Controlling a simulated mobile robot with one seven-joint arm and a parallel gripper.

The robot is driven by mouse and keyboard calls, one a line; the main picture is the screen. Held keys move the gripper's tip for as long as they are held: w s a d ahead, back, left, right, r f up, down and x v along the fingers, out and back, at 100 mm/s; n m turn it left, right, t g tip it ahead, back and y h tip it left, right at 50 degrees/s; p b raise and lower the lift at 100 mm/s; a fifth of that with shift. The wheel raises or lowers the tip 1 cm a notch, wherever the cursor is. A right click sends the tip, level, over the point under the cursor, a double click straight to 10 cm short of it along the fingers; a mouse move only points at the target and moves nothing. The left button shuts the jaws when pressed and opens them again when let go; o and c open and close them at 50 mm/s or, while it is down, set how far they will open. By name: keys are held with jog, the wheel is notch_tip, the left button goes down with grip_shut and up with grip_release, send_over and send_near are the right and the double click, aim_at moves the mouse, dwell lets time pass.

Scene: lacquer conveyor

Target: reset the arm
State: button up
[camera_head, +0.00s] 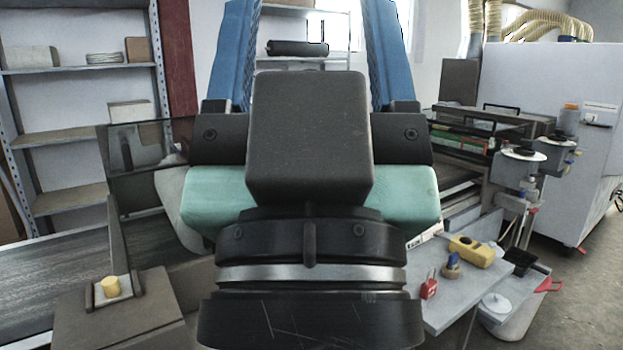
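My gripper (311,8) fills the middle of the head view, with its two blue fingers pointing up. The fingers stand wide apart, and the background shows through the gap. Nothing is held in the visible part of the gap. The fingertips run past the top edge of the picture. The dark housing of my gripper hides the lower part of the gap and much of the middle of the room.
A conveyor (60,275) runs at left, beside a brown box with a yellow knob (110,287). At right, a grey side table (450,300) bears a yellow tool (472,251) and a red padlock (429,285). Shelves (80,135) stand at back left, a white cabinet (550,130) at right.

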notch_tip(320, 180, up, 15)
jog(key=p, duration=1.2)
jog(key=shift+w+f, duration=0.1)
jog(key=shift+f, duration=0.05)
